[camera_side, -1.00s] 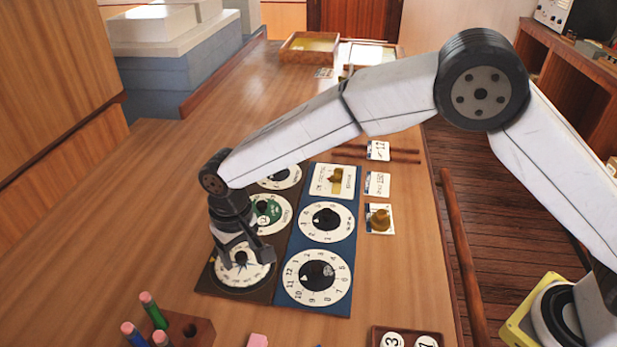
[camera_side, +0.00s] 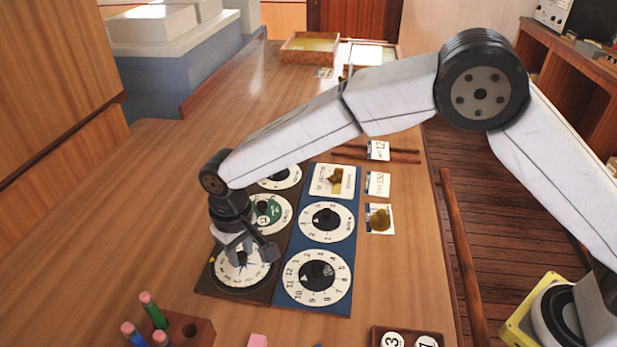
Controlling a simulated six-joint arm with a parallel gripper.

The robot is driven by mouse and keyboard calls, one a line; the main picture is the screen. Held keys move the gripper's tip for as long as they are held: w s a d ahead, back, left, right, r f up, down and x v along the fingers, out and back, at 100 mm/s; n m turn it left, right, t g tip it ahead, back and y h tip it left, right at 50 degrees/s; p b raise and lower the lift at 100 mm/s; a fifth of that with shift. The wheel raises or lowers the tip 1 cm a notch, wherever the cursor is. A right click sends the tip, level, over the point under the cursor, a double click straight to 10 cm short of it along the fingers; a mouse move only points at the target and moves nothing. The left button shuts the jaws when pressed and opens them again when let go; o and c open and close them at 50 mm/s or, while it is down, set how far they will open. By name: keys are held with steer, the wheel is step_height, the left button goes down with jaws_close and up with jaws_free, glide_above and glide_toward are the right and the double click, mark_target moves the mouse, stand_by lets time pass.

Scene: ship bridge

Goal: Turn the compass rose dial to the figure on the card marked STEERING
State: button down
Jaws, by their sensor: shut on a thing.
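The compass rose dial (camera_side: 243,275) is a white disc with a dark star, on the dark panel at the front left of the dial boards. My gripper (camera_side: 245,254) points down over its middle and is shut on the dial's knob, which the fingers mostly hide. A small yellow mark shows at the dial's left edge. Cards stand in a column right of the boards: one reads 12 (camera_side: 378,150), one seems to read 150 (camera_side: 377,184), and one bears a brass piece (camera_side: 380,218). I cannot make out the word STEERING on any of them.
A blue board (camera_side: 345,262) beside the dark panel bears a numbered dial (camera_side: 317,276), another dial (camera_side: 327,222) and a card with a brass lever (camera_side: 335,180). A green-centred dial (camera_side: 268,213) lies behind my gripper. A block with coloured pegs (camera_side: 190,328) stands at front left. The table's left is clear.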

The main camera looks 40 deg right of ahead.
mark_target(242, 255)
steer(key=n, duration=1.1)
steer(key=shift+r, duration=0.1)
stand_by(0.4)
steer(key=shift+c, duration=2)
jaws_free()
steer(key=shift+r, duration=0.1)
steer(key=shift+r, duration=3.8)
steer(key=shift+d, duration=0.1)
